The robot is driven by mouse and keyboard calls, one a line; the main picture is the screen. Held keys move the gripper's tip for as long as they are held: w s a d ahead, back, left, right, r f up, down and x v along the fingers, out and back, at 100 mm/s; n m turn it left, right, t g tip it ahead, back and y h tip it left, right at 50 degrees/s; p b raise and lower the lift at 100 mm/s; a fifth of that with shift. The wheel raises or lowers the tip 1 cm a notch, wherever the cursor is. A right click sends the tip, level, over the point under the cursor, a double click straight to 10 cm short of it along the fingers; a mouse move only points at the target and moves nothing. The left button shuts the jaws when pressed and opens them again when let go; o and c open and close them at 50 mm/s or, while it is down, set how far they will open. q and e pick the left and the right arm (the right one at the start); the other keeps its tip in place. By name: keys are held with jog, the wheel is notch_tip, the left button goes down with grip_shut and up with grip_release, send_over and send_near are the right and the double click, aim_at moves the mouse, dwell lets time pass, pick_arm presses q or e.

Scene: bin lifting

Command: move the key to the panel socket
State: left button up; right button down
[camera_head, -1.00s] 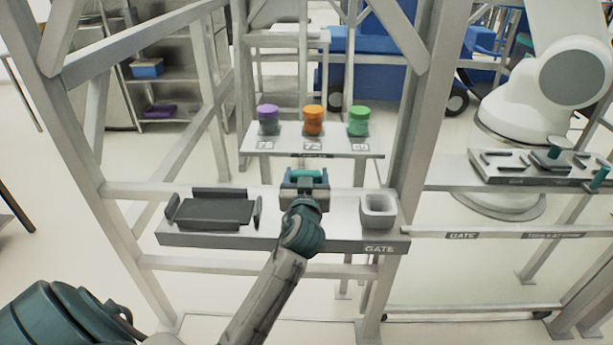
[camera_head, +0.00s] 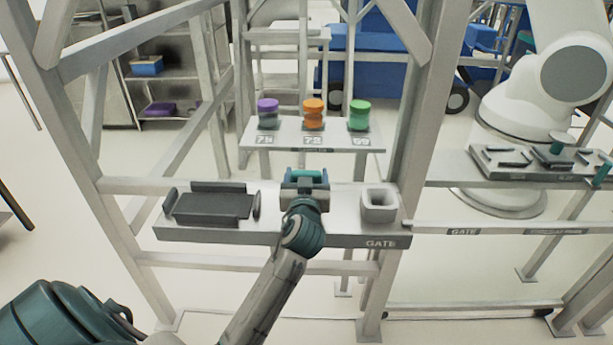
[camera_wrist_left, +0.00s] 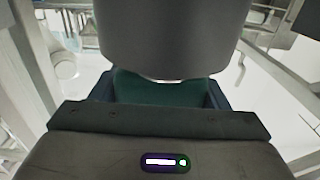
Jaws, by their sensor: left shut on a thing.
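My left gripper (camera_head: 305,178) is over the middle of the gate shelf (camera_head: 340,239), seen from behind. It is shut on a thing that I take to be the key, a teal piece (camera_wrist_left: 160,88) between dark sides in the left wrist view. The rest of it is hidden by the gripper and by a large grey rounded body in the wrist view. A grey square socket (camera_head: 379,213) with an open top stands on the shelf to the right of the gripper, apart from it. My right gripper is not in view.
A dark tray-like holder (camera_head: 213,207) lies on the shelf's left part. Grey frame posts (camera_head: 418,120) stand on both sides. Purple, orange and green jars (camera_head: 313,114) stand on a rack behind. A tool platform (camera_head: 525,168) is at the right.

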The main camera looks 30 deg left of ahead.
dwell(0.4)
pick_arm(q)
jog(key=o, duration=1.2)
jog(key=shift+f, duration=0.1)
jog(key=shift+o, duration=0.6)
